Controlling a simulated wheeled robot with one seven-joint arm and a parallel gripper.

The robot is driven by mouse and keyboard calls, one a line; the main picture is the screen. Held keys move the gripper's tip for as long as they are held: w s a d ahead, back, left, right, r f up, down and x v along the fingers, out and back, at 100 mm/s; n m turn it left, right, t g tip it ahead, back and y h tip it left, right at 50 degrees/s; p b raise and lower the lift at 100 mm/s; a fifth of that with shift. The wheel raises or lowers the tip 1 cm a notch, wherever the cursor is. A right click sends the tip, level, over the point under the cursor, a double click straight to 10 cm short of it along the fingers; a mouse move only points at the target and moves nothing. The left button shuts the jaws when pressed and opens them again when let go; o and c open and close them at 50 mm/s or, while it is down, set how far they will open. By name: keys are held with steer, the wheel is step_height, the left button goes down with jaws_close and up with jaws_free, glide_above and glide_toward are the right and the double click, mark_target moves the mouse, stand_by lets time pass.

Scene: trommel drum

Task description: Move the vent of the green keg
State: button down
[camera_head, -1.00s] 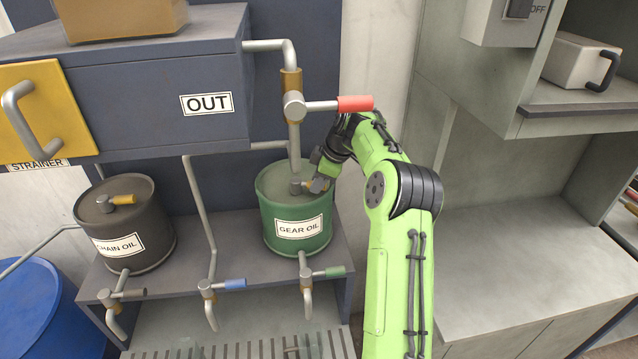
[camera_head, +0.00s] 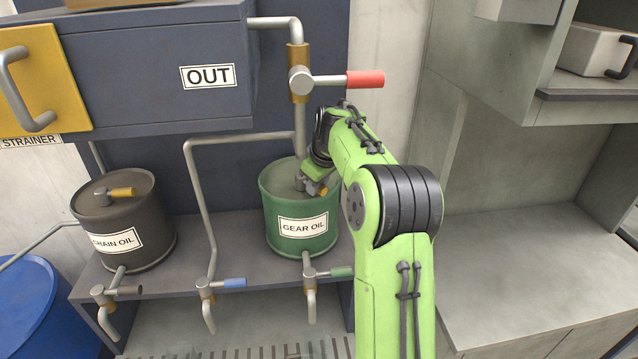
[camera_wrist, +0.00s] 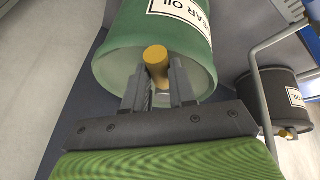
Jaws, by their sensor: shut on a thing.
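The green keg (camera_head: 288,222), labelled GEAR OIL, stands on the grey shelf below the OUT box. Its vent is on the lid; the yellow end of the vent handle (camera_head: 322,190) points to the lower right. The vent's hub is largely hidden by my gripper (camera_head: 309,186). In the wrist view, the green keg (camera_wrist: 122,35) is close, and the yellow handle (camera_wrist: 155,55) sits between the two fingers of my gripper (camera_wrist: 158,80). My gripper is shut on this handle, over the keg's lid.
A red-handled valve (camera_head: 364,79) on the vertical pipe is just above my arm. The black CHAIN OIL keg (camera_head: 125,230) stands to the left with its own yellow-handled vent. Small taps (camera_head: 310,275) line the shelf front. A bare counter (camera_head: 520,270) is at right.

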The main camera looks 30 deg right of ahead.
stand_by(0.4)
steer(key=c, duration=0.9)
jaws_free()
steer(key=v, duration=0.4)
steer(key=shift+r, duration=0.2)
steer(key=s+a+b, duration=0.1)
steer(key=s, duration=0.3)
steer(key=s+b, duration=0.1)
steer(key=s, duration=0.3)
steer(key=s+a+b, duration=0.1)
steer(key=s, duration=0.3)
steer(key=shift+s+a+r+b, duration=0.1)
steer(key=shift+a+r+b, duration=0.15)
steer(key=shift+a+b, duration=0.1)
